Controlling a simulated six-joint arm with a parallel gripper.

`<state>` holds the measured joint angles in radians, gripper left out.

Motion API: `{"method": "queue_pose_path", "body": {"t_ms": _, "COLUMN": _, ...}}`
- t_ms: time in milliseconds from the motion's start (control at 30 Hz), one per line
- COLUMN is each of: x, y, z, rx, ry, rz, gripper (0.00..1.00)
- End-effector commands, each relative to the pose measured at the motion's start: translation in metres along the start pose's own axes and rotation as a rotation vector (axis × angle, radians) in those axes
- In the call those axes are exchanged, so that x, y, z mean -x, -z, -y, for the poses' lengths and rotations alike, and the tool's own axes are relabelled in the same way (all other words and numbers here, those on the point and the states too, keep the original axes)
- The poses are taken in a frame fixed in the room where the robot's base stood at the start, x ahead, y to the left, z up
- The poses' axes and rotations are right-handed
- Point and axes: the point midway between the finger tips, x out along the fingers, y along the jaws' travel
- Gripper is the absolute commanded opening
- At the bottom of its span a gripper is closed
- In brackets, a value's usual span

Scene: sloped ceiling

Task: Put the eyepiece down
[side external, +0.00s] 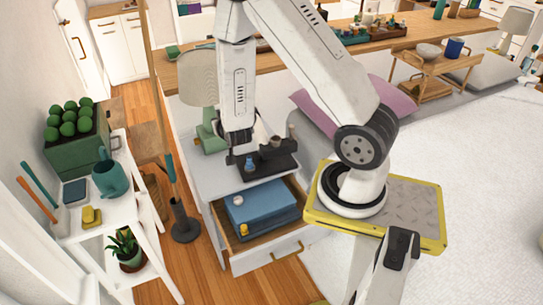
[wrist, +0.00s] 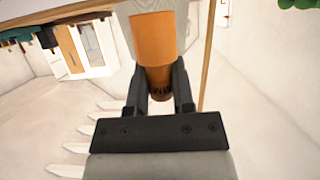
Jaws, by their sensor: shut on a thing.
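The eyepiece (wrist: 153,38) is an orange-brown cylinder with a narrower, darker lower end. In the wrist view my gripper (wrist: 160,82) is shut on that darker end, one black finger on each side. In the side view my wrist is over the white nightstand (side external: 203,176), close to a dark tray (side external: 283,172) with small dark and brown items on it. My gripper and the held eyepiece are hard to pick out there among these dark shapes, so I cannot tell the gap below the eyepiece.
A green lamp (side external: 198,80) stands behind my wrist on the nightstand. The drawer (side external: 272,240) below is open, with a blue box (side external: 262,203) inside. A white shelf unit (side external: 120,205) with a plant and a green watering can (side external: 108,180) stands at left. The bed (side external: 470,190) is at right.

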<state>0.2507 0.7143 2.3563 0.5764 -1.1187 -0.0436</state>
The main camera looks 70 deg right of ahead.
Motion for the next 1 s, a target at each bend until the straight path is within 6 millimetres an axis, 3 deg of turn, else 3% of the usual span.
{"method": "queue_pose_path", "body": {"t_ms": 33, "x": -0.003, "y": -0.006, "z": -0.021, "rx": -0.026, "ry": -0.069, "rz": 0.003, "gripper": 0.00}}
{"method": "queue_pose_path", "body": {"t_ms": 300, "x": 0.003, "y": -0.032, "z": -0.121, "rx": -0.171, "ry": -0.420, "rz": 0.003, "gripper": 0.00}}
{"method": "queue_pose_path", "body": {"t_ms": 500, "x": 0.022, "y": -0.050, "z": -0.180, "rx": -0.263, "ry": -0.639, "rz": 0.002, "gripper": 0.00}}
{"method": "queue_pose_path", "body": {"t_ms": 700, "x": 0.038, "y": -0.060, "z": -0.211, "rx": -0.316, "ry": -0.762, "rz": 0.001, "gripper": 0.00}}
{"method": "queue_pose_path", "body": {"t_ms": 1000, "x": 0.042, "y": -0.063, "z": -0.217, "rx": -0.329, "ry": -0.791, "rz": 0.000, "gripper": 0.00}}
